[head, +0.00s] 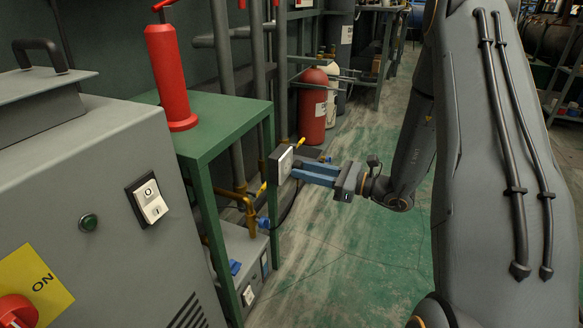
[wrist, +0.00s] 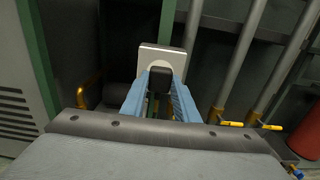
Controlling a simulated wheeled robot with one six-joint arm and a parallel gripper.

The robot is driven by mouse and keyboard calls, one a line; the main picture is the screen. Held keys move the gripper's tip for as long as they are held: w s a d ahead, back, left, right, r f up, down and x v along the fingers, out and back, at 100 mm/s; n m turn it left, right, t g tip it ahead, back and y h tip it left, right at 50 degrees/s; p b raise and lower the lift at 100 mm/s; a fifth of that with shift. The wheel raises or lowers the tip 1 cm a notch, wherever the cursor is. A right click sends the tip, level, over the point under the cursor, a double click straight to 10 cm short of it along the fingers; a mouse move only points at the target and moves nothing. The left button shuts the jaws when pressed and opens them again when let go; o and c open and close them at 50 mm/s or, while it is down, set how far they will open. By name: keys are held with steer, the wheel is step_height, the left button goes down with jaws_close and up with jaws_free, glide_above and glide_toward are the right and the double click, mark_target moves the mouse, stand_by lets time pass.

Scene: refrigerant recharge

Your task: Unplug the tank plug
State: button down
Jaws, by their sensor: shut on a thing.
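A dark tank plug (wrist: 159,80) sits between my blue fingertips in the wrist view. My gripper (wrist: 161,73) is shut on it. Right beyond it is a pale socket plate (wrist: 163,56), and the plug appears to be against its face. In the head view, the socket box (head: 281,165) with its white face and dark side is beside the green table's leg. My gripper (head: 296,171) reaches it from the right. The plug is hidden by my fingers there, and I cannot tell whether its pins are in the socket.
A green table (head: 225,122) carries a red cylinder (head: 166,75). A grey cabinet (head: 85,180) with a switch stands at left. Brass pipe fittings (head: 249,212) and a grey unit (head: 245,265) are below. A red tank (head: 313,105) stands behind.

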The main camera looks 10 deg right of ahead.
steer(key=shift+p+v, duration=0.6)
steer(key=shift+v, duration=1.45)
steer(key=shift+s, duration=0.1)
